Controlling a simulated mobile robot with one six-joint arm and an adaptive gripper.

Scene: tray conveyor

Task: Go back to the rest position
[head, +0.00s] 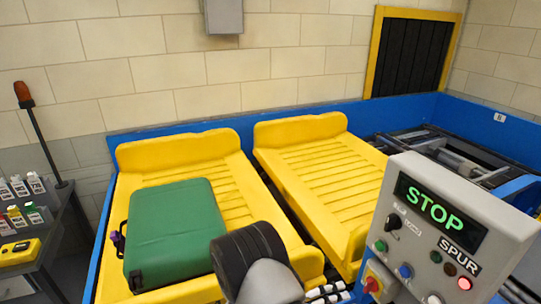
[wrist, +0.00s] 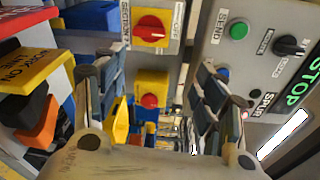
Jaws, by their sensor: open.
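My gripper (wrist: 152,88) is open in the wrist view, one finger on each side with nothing between them. It faces a yellow-backed red knob (wrist: 151,28) and a second red knob on a yellow box (wrist: 151,98); I cannot tell how far off these are. In the head view my arm shows at the bottom centre, in front of the green suitcase's right lower corner and the tray edge.
A green suitcase (head: 172,235) lies on the left yellow tray (head: 238,205). The right yellow tray (head: 325,175) is empty. A control panel (head: 440,225) reading STOP and SPUR stands at right. A dark shelf (head: 62,222) with bottles and a beacon pole (head: 38,130) stand left.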

